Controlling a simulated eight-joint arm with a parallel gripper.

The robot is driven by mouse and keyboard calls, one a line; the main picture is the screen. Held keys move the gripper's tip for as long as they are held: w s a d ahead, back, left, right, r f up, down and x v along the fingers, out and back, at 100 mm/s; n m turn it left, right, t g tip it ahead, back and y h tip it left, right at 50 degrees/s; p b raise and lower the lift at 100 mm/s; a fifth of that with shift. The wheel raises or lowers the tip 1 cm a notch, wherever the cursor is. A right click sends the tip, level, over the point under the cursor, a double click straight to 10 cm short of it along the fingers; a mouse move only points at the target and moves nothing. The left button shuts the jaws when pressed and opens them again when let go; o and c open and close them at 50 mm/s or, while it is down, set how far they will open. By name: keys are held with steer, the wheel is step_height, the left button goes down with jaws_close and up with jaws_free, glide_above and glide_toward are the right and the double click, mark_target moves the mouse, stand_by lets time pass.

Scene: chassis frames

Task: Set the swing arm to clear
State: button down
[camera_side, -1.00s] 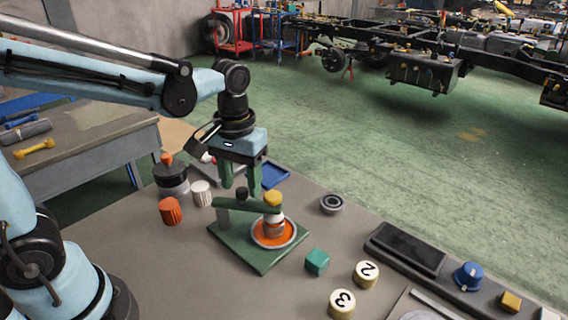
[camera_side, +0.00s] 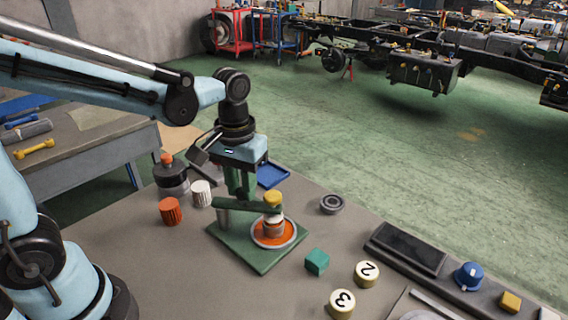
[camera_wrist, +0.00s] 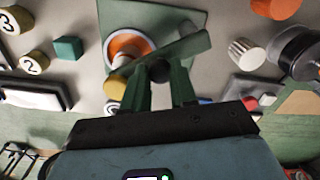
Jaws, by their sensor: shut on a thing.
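The swing arm (camera_side: 250,206) is a dark green bar on a green base plate (camera_side: 258,262). It reaches from a grey post at left to over the orange disc with a pale rim (camera_side: 268,243). A yellow cap (camera_side: 272,197) tops the stack over the disc. In the wrist view, the bar (camera_wrist: 188,45) crosses part of the disc (camera_wrist: 121,42). My gripper (camera_side: 240,193) comes down from above, its green fingers shut on the black knob (camera_wrist: 160,70) of the swing arm. The knob is hidden by the fingers in the side view.
Orange (camera_side: 171,211) and white (camera_side: 201,193) ridged caps and a dark jar (camera_side: 172,178) stand left of the plate. A teal cube (camera_side: 317,262), numbered discs (camera_side: 367,274) and a bearing ring (camera_side: 332,204) lie to the right. A blue tray (camera_side: 272,174) is behind.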

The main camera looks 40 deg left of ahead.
steer(key=shift+w, duration=0.1)
steer(key=shift+w+a+n, duration=0.3)
steer(key=shift+a+n, duration=0.65)
steer(key=shift+n, duration=1.55)
steer(key=shift+w+a+n, duration=0.3)
steer(key=shift+a+n, duration=0.6)
steer(key=shift+n, duration=1.6)
steer(key=shift+w+a+n, duration=0.3)
steer(key=shift+a+n, duration=0.65)
steer(key=shift+n, duration=1.55)
steer(key=c, duration=0.9)
jaws_free()
steer(key=shift+r, duration=0.1)
step_height(320, 180, up, 12)
